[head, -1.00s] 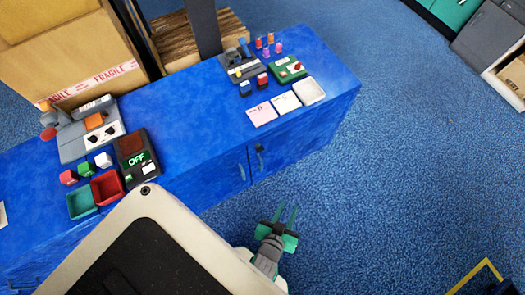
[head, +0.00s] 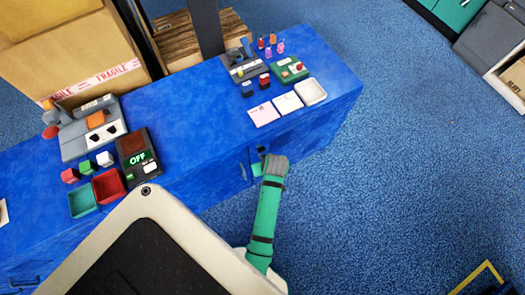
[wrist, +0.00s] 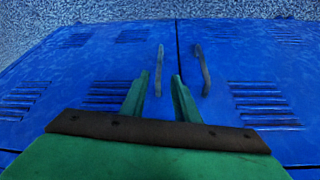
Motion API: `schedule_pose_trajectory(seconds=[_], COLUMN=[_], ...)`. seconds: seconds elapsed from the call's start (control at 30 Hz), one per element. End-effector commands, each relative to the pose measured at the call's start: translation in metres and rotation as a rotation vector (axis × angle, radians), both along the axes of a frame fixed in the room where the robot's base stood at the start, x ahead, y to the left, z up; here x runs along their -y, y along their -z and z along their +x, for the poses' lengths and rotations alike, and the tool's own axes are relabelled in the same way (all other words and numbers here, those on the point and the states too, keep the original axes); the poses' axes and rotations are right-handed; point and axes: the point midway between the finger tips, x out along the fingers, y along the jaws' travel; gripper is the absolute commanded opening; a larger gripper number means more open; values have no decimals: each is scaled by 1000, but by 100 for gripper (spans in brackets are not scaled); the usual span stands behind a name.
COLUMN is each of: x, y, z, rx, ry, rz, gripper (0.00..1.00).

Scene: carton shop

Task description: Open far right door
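The far right door (head: 312,134) is part of the blue cabinet's front and looks shut. Its dark handle is hidden behind my gripper (head: 261,163) in the head view. In the wrist view the floor lies at the top. Two doors meet at a seam there, and the left one in that picture (wrist: 105,60) seems to be the far right door. Its upright handle (wrist: 159,70) shows between my two green fingertips (wrist: 160,78), which are apart. I cannot tell whether the handle is within their reach. The neighbouring door's handle (wrist: 202,70) is beside the other finger.
The blue counter top (head: 200,110) carries a box with an OFF display (head: 137,157), red (head: 108,186) and green trays (head: 82,202), cards and a white tray (head: 311,91). Cardboard boxes (head: 60,60) stand behind.

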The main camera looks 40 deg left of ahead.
Motion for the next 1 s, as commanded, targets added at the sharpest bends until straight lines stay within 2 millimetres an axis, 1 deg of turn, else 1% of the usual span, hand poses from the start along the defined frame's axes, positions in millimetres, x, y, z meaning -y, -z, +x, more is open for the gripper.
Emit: schedule_pose_trajectory(seconds=[0.17,0.4,0.53,0.73,1.0], x=[-7,-21,-26,-31,-32], y=[22,62,79,93,95], z=[4,14,18,21,22], rx=[-2,-2,-1,0,1], ry=[1,1,2,2,2], rz=[-1,-1,0,0,2], gripper=[28,28,28,28,28])
